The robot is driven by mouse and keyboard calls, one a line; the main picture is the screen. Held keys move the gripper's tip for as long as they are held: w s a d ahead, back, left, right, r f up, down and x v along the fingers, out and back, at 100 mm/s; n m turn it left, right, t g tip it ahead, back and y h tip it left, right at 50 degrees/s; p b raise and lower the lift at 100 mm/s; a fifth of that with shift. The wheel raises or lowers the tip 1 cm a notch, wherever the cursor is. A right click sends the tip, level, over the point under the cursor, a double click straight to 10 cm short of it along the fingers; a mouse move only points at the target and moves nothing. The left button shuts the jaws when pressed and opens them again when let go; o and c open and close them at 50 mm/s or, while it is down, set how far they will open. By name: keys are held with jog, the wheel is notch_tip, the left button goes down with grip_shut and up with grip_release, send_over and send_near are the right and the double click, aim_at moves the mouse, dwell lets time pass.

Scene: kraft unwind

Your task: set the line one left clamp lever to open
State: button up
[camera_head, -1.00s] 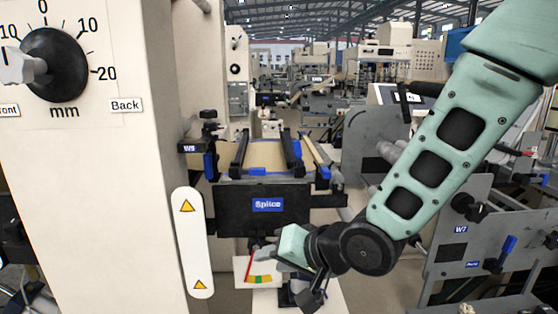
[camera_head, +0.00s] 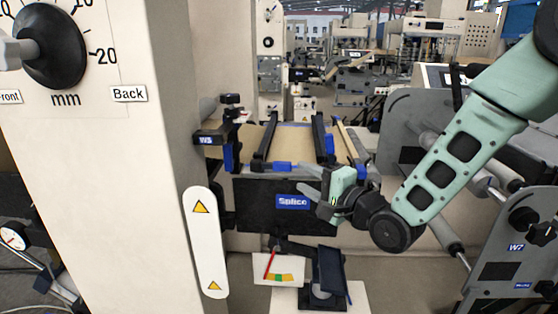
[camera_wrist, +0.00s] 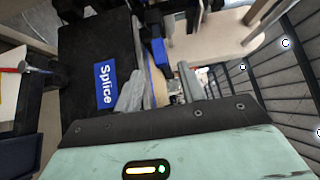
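The black splice table with its blue "Splice" label (camera_head: 293,202) stands in the middle of the head view. A left black clamp bar (camera_head: 266,137) and a right black clamp bar (camera_head: 320,138) lie across its tan top. A blue piece (camera_head: 282,166) is at the table's front edge; I cannot tell whether it is the left clamp lever. My gripper (camera_head: 315,191) is in front of the table, right of the label, with its fingers apart and empty. In the wrist view, a blue part (camera_wrist: 158,52) lies beyond my gripper (camera_wrist: 159,92), apart from the fingers.
A cream panel with a dial (camera_head: 52,57) closes off the left. Grey plates with rollers (camera_head: 505,250) stand at the right.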

jog(key=p+x, duration=0.2)
jog(key=x, duration=0.8)
grip_shut()
